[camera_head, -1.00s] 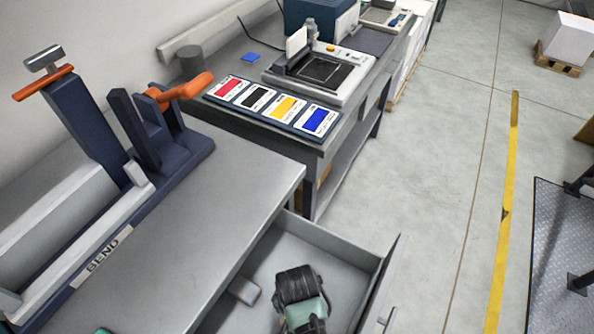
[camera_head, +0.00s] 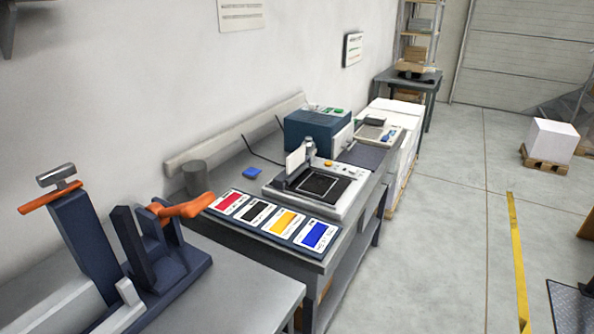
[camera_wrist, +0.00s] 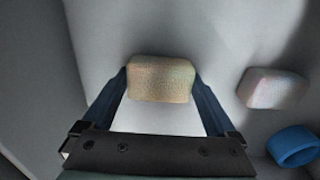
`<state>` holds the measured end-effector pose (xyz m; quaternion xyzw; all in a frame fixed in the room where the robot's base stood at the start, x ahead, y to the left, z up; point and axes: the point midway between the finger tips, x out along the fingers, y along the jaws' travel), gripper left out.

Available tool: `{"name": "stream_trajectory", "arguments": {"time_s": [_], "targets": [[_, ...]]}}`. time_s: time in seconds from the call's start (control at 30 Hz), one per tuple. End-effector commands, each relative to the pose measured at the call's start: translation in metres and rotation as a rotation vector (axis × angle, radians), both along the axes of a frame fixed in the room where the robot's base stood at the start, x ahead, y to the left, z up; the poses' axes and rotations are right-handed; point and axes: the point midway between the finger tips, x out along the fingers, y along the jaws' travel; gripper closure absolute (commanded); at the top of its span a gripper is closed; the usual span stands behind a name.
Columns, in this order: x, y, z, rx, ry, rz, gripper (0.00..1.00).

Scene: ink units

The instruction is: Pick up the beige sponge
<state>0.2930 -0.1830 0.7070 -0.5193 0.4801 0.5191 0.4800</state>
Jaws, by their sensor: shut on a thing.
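The beige sponge (camera_wrist: 162,80) is a small rounded block in the wrist view. My gripper (camera_wrist: 162,84) has one blue finger on each side of it and is shut on it. A grey surface lies behind the sponge; I cannot tell how far off it is. In the head view now, neither my gripper nor the sponge shows.
In the wrist view, a pale pinkish block (camera_wrist: 271,88) and a blue ring-shaped thing (camera_wrist: 295,146) lie to the right. In the head view, a bending tool with orange handles (camera_head: 185,207) stands on the left bench. A colour panel (camera_head: 270,222) lies on the farther bench.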

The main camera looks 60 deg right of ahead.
Motion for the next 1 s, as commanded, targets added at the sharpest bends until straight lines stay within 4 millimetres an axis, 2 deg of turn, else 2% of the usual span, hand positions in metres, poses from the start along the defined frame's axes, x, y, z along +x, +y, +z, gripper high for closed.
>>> {"name": "stream_trajectory", "arguments": {"time_s": [0.13, 0.23, 0.5, 0.7, 1.0], "targets": [[0.0, 0.0, 0.003, -0.001, -0.001, 0.0, 0.6], [0.0, 0.0, 0.013, -0.001, -0.001, 0.0, 0.6], [0.001, -0.001, 0.066, -0.003, -0.003, 0.0, 0.6], [0.001, 0.0, 0.094, -0.001, -0.001, 0.0, 0.6], [0.0, 0.0, 0.1, 0.0, 0.0, 0.0, 0.6]]}}
